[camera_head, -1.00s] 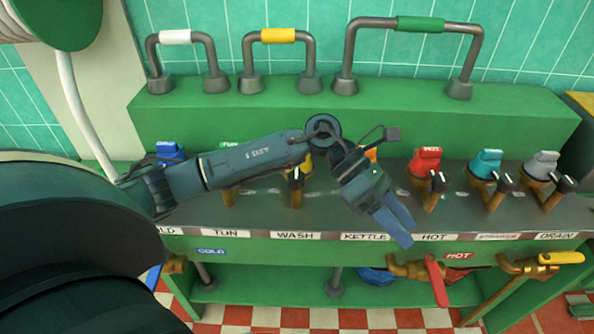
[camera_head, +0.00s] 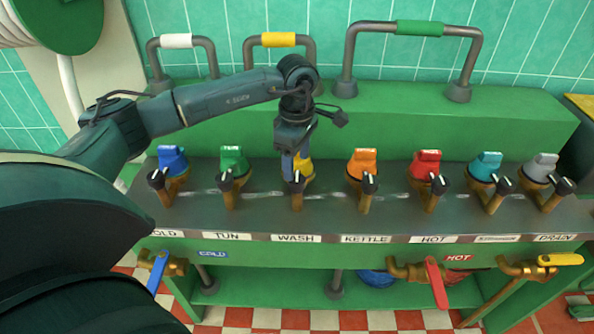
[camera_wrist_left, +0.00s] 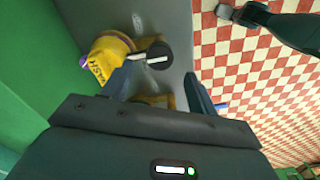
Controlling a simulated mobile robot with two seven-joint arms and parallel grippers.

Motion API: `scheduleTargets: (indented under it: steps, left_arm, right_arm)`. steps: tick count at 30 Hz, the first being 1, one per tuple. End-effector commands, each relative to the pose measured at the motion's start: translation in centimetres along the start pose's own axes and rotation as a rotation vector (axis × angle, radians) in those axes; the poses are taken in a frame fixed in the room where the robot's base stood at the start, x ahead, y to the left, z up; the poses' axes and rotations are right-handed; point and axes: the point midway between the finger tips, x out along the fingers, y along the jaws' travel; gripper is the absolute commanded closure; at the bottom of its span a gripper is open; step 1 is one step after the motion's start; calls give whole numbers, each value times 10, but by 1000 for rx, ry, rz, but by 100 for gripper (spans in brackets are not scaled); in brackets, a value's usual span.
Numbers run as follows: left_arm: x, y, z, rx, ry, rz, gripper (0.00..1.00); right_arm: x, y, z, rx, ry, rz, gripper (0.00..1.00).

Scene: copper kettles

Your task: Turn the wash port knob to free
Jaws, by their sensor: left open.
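The wash port (camera_head: 305,169) has a yellow cap and a brass body behind the WASH label (camera_head: 296,238). Its black knob (camera_head: 297,185) has a white pointer line. In the left wrist view the knob (camera_wrist_left: 158,54) lies just beyond the fingertips, roughly in line with the gap between them, its white line running across the picture. My left gripper (camera_head: 289,166) is open and points down at the wash port, partly covering the yellow cap. In the left wrist view its two blue fingers (camera_wrist_left: 158,78) are spread, with nothing held. My right gripper is not in view.
The tun port (camera_head: 231,163) and kettle port (camera_head: 363,165) stand on either side, with more ports along the grey top. Pipe handles (camera_head: 278,37) rise on the green ledge behind. Coloured valve levers (camera_head: 436,281) are below the front edge.

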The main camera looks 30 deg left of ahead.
Motion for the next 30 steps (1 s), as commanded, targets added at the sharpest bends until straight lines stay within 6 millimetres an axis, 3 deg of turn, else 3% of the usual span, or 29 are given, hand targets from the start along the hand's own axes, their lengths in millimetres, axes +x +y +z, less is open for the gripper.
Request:
scheduleTargets:
  steps: [3,9,20,30]
  left_arm:
    - [21,0,0,-1,0,-3,41]
    - [42,0,0,0,-1,0,41]
    - [47,0,1,0,-2,1,41]
    - [47,0,1,0,-2,1,69]
  right_arm:
    - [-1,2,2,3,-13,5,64]
    - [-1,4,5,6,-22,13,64]
    - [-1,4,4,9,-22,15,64]
    - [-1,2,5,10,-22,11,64]
